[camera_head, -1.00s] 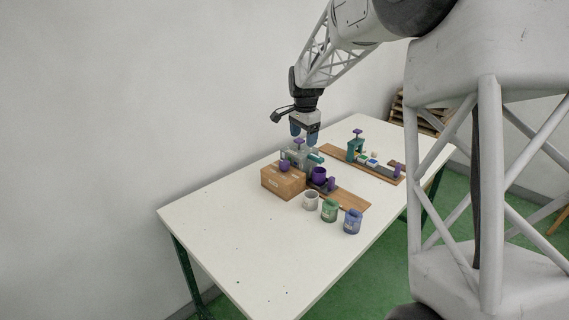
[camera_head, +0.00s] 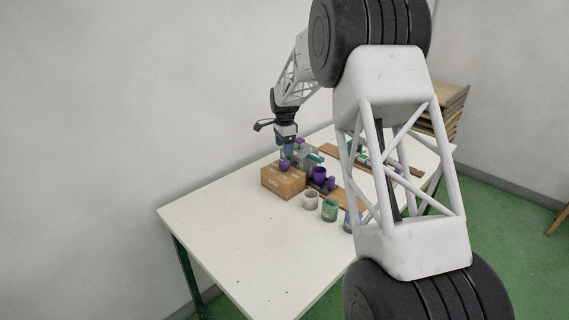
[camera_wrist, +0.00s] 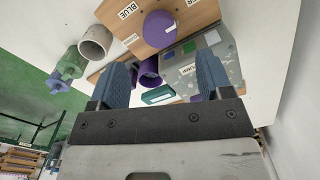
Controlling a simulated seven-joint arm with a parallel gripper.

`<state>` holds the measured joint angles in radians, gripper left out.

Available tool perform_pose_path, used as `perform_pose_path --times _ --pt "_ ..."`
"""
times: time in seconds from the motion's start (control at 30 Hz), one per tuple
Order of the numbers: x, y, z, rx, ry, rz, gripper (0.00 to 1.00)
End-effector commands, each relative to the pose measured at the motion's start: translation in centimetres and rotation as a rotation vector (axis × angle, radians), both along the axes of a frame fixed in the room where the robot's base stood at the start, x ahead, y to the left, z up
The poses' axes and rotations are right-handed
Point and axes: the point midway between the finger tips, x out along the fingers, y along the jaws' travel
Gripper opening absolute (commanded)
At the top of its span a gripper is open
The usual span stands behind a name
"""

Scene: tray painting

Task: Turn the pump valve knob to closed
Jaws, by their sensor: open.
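A round purple knob (camera_wrist: 160,28) sits on the top of a brown box (camera_wrist: 190,12) with printed labels, one reading "BLUE". In the head view the knob (camera_head: 285,163) stands on the box (camera_head: 283,183). A grey machine (camera_wrist: 195,58) with coloured patches stands beside the box and also shows in the head view (camera_head: 305,160); a purple part at it (camera_wrist: 197,98) is mostly hidden by a finger. I cannot tell which purple part is the valve knob, or read its setting. My gripper (camera_head: 287,152) is open and empty, above the back of the box; its blue fingers (camera_wrist: 163,75) point down.
A purple cup (camera_head: 319,173) stands beside the machine. White (camera_head: 310,200), green (camera_head: 330,209) and blue (camera_head: 350,219) cups stand in front, the blue partly behind my arm. A wooden board (camera_head: 342,152) lies farther back. The table's left and front (camera_head: 235,235) are clear.

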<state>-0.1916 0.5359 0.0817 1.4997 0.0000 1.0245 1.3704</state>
Motion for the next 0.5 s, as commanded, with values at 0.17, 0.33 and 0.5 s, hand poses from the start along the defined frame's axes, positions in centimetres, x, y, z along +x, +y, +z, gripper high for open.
perform_pose_path --times 0.17,0.33,0.5 --pt "0.0 0.0 0.0 0.0 0.0 0.0 0.73" --pt "0.0 0.0 -0.3 0.0 0.001 0.0 0.73" --pt "0.0 0.0 -1.4 0.0 0.0 0.0 0.73"
